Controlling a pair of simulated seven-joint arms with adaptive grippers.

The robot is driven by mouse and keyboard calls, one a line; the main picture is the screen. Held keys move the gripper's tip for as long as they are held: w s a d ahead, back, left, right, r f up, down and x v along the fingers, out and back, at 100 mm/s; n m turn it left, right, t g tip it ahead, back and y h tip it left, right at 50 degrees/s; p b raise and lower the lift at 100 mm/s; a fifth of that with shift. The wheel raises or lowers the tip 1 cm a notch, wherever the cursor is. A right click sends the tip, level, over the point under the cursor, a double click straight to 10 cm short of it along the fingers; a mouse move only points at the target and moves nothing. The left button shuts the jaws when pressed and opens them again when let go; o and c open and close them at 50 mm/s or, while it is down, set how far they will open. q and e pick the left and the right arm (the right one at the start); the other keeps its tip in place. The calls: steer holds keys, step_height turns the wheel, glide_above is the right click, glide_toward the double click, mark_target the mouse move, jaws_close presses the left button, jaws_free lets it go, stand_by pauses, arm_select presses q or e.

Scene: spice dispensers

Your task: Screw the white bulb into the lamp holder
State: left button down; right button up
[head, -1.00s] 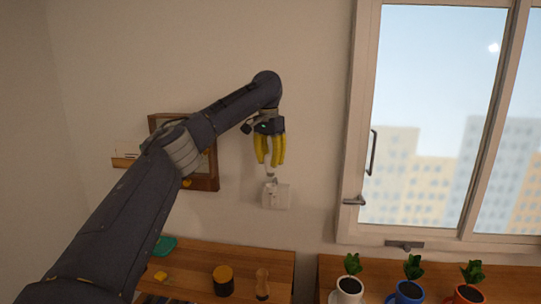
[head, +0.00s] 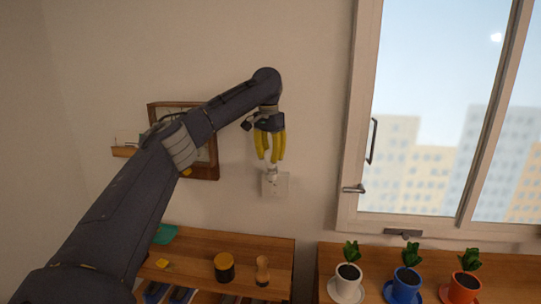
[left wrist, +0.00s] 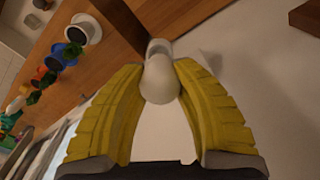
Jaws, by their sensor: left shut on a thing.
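My left gripper (head: 269,160) hangs fingers-down in front of the wall, just above the white lamp holder (head: 276,184) on its wall plate. In the left wrist view, its yellow fingers (left wrist: 160,82) are closed around the rounded white bulb (left wrist: 160,86). The bulb's far end lines up with a pale round part (left wrist: 158,47) that looks like the holder's socket. Whether the bulb's base touches or sits inside the socket cannot be told. In the head view the bulb is mostly hidden by the fingers. My right gripper is not in view.
A wooden frame (head: 212,172) hangs on the wall behind my left arm. Below is a wooden shelf (head: 205,247) with a dark yellow-topped jar (head: 224,268) and a wooden shaker (head: 262,271). Potted plants in white, blue (head: 405,285) and red cups stand right, under the window.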

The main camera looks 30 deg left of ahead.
arm_select(q)
steer(key=shift+f, duration=0.95)
steer(key=c, duration=1.6)
jaws_free()
jaws_close()
